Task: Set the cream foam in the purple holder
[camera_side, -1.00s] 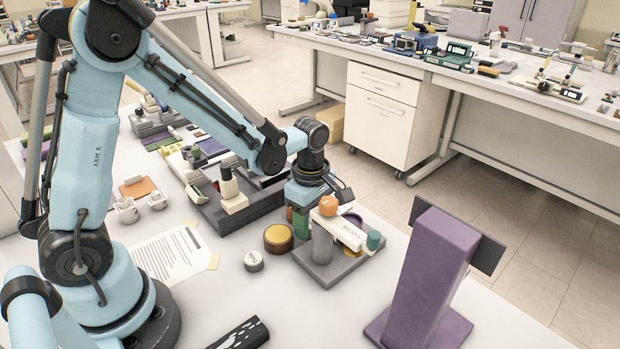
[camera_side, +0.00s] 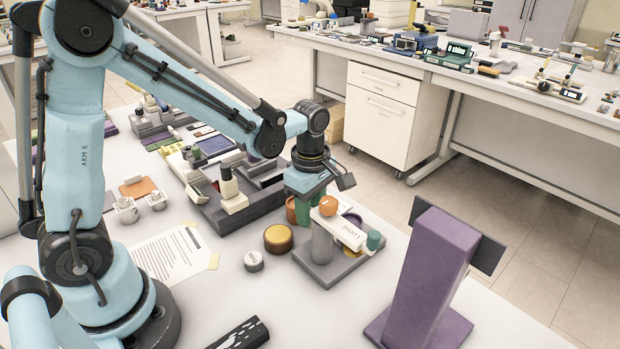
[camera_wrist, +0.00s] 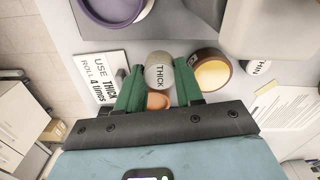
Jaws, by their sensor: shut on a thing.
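In the wrist view the cream foam (camera_wrist: 158,75) shows as a round, pale cream-grey piece marked THICK. It is between the green fingertips of my gripper (camera_wrist: 159,72), which is shut on it. In the side view my gripper (camera_side: 303,213) is low over the bench behind the grey tray, and the foam is hidden there. A purple round holder with a raised rim (camera_wrist: 86,8) is at the top left of the wrist view, apart from the fingers. A purple round edge also shows behind the tray's parts in the side view (camera_side: 352,218).
An orange round thing (camera_wrist: 158,102) is close by the fingers. A gold disc (camera_side: 278,238) and a small white disc (camera_side: 254,261) lie left of the grey tray (camera_side: 318,275). A sign reads USE THICK, ROLL 4 times (camera_wrist: 103,78). A tall purple stand (camera_side: 430,265) is at the right.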

